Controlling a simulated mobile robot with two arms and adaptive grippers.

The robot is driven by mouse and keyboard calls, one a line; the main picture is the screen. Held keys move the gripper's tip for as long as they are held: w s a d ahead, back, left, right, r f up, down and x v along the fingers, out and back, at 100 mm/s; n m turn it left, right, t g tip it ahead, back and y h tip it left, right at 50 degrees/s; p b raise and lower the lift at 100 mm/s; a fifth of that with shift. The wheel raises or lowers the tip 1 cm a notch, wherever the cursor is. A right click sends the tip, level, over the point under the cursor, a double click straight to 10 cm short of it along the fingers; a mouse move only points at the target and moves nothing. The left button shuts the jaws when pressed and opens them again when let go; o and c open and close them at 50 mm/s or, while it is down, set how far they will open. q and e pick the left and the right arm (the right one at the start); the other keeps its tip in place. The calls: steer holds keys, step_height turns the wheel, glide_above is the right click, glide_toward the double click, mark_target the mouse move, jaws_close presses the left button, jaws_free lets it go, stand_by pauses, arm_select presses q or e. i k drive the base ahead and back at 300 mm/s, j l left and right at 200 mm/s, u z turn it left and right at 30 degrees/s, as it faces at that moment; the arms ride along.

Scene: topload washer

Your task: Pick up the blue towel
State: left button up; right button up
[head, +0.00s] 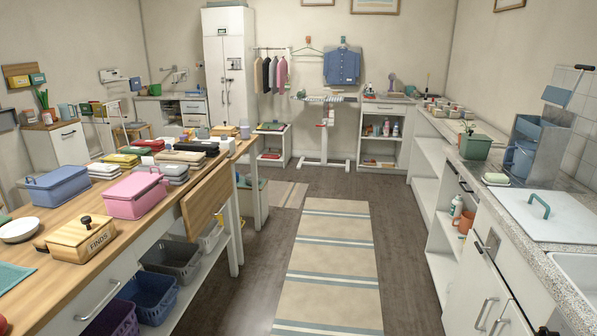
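I cannot make out a blue towel for certain. A flat teal cloth (14,276) lies at the near left end of the wooden table and is cut off by the picture's edge. Folded cloth stacks lie farther along this table, including a grey-white stack (172,173) and a dark one (198,148). On the right, a white lid (548,216) with a teal handle (540,206) lies shut on the counter, and whatever is under it is hidden. Neither of my grippers shows clearly.
A blue box (58,188), a pink box (135,196) and a wooden FINDS box (80,240) stand on the left table (40,300). Baskets (172,262) sit below. A striped rug (330,265) covers the open middle floor. The right counter holds a green bin (475,146).

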mark_target(136, 83)
steer(key=i+z, duration=0.2)
steer(key=i, duration=1.85)
